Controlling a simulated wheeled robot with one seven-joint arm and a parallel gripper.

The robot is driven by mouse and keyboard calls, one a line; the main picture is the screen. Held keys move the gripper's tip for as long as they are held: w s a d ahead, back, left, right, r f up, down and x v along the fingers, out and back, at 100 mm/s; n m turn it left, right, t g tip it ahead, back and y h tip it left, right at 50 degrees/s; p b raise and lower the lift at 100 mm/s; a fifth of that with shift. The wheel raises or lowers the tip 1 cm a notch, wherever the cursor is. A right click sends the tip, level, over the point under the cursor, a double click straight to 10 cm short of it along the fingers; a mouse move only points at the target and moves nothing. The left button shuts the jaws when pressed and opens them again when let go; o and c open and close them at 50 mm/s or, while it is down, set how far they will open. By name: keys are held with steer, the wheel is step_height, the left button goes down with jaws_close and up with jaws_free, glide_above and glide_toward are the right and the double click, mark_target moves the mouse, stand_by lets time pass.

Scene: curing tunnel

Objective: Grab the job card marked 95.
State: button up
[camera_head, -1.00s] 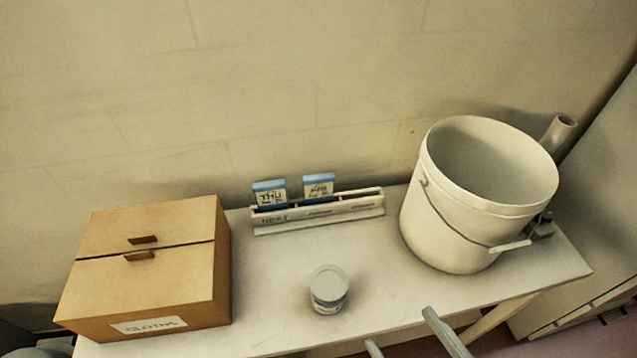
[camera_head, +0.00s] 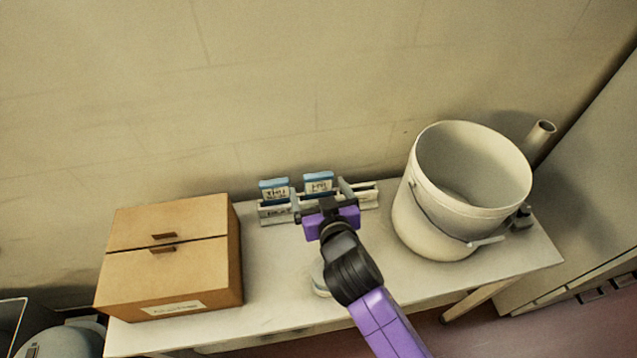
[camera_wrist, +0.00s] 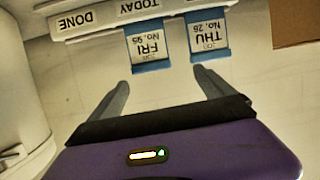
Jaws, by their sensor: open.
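The job card marked 95 (camera_wrist: 149,44) reads FRI and has a blue edge. It stands in a slotted rack and appears upside down in the wrist view. In the head view it is the right one of two cards (camera_head: 318,183). My gripper (camera_head: 321,194) is open and empty in front of the rack. In the wrist view its fingertips (camera_wrist: 162,80) point toward the cards, with card 95 just beyond the gap. The other card (camera_wrist: 207,37) reads THU No. 26 and stands beside it, beyond the other finger.
The pale rack (camera_head: 366,195) carries labels, including DONE and TODAY. A cardboard box (camera_head: 170,262) stands left on the table (camera_head: 265,315). A large bucket (camera_head: 430,222) stands right. A small tub (camera_head: 319,285) is mostly hidden behind my arm. The wall is close behind the rack.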

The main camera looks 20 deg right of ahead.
mark_target(319, 182)
steer(key=shift+m+g+h, duration=0.3)
steer(key=shift+m+g, duration=0.1)
steer(key=shift+m, duration=0.1)
steer(key=w+f+b, duration=0.1)
steer(key=w, duration=0.1)
steer(key=w+d+f+b, duration=0.1)
steer(key=w+f, duration=0.1)
steer(key=w+d+f+b, duration=0.1)
steer(key=w, duration=0.1)
steer(key=shift+w+d+f, duration=0.1)
steer(key=shift+d+f, duration=0.15)
steer(key=shift+f, duration=0.15)
